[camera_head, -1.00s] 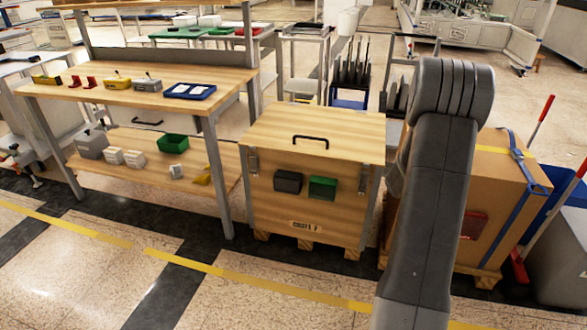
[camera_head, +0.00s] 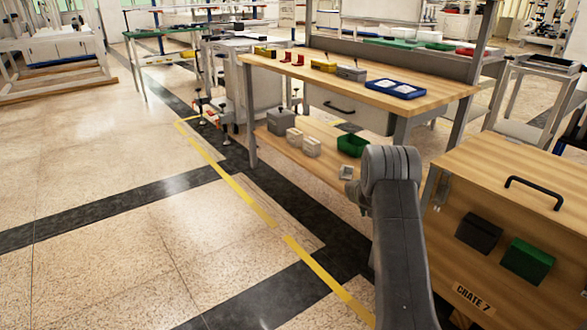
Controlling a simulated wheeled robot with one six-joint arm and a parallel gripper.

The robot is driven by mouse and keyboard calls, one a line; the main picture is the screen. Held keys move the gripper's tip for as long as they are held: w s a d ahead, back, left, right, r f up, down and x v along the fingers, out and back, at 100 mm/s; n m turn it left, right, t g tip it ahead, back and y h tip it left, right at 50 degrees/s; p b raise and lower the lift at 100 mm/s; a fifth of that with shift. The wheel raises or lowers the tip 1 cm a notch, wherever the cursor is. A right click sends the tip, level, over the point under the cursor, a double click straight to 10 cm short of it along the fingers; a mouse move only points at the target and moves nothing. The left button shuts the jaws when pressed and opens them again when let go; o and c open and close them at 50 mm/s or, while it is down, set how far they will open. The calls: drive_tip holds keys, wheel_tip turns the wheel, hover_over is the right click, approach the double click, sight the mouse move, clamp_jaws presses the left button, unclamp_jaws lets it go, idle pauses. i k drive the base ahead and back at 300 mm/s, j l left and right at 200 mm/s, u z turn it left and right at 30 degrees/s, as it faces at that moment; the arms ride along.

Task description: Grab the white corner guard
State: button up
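I cannot make out for certain which thing is the white corner guard. Small pale blocks (camera_head: 311,147) sit on the lower shelf of the workbench, left of the green bin (camera_head: 352,146). A small whitish piece (camera_head: 346,172) lies at the shelf's front edge, close beside my arm in the picture. Any of these may be too small to tell. My own grey arm rises at the lower right of centre, and my gripper is out of view.
The wooden workbench (camera_head: 440,101) carries yellow, red and grey items and a blue tray (camera_head: 396,89). A grey box (camera_head: 281,121) stands on its shelf. A wooden crate (camera_head: 455,262) with dark and green holders stands right. Open floor (camera_head: 110,240) lies left.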

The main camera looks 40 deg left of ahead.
sight(346, 171)
drive_tip(key=i+j+u, duration=0.15)
drive_tip(key=i, duration=0.3)
drive_tip(key=i+j+u, duration=0.15)
drive_tip(key=i+j, duration=0.15)
drive_tip(key=i+j+u, duration=0.15)
drive_tip(key=i, duration=0.4)
